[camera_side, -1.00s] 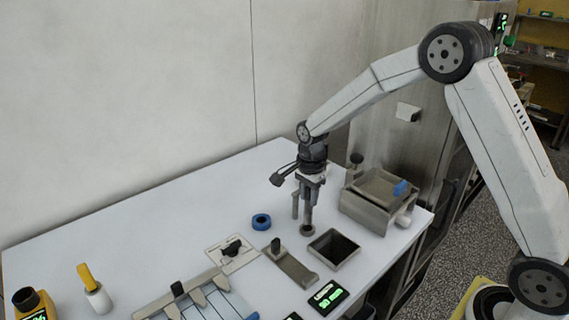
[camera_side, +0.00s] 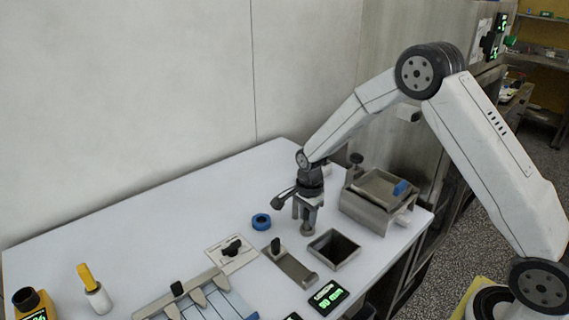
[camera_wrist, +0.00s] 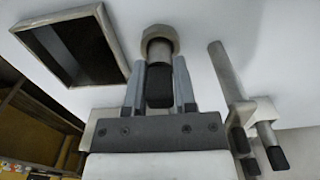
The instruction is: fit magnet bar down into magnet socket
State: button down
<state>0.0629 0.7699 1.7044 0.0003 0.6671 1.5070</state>
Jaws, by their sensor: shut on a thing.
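My gripper (camera_side: 308,208) is low over the table, shut on the magnet bar. In the wrist view the two fingers (camera_wrist: 158,76) stand on either side of the magnet bar's dark grip (camera_wrist: 158,90). The bar's grey shaft (camera_wrist: 159,54) runs from the grip into the round metal collar of the magnet socket (camera_wrist: 160,34). In the side view the magnet socket (camera_side: 307,231) is a small ring on the table directly under my gripper. The bar looks upright and in line with the socket. Its lower end is hidden, so how deep it sits cannot be told.
An open square metal bin (camera_side: 334,250) stands close in front, right of the socket. A metal box with a tray (camera_side: 375,212) is behind it.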

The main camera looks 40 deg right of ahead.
aim_at(310, 231)
jog(key=shift+f, duration=0.15)
jog(key=shift+c, duration=2.1)
grip_release()
notch_tip(310, 231, up, 12)
jog(key=shift+r, duration=0.15)
jog(key=s+a+f+n+t, duration=0.1)
jog(key=s+n, duration=0.8)
jog(key=s+a+f+n+t, duration=0.1)
jog(key=s+a+n, duration=0.1)
jog(key=s+n, duration=0.7)
jog(key=shift+s+f+t, duration=0.3)
jog(key=shift+s, duration=0.4)
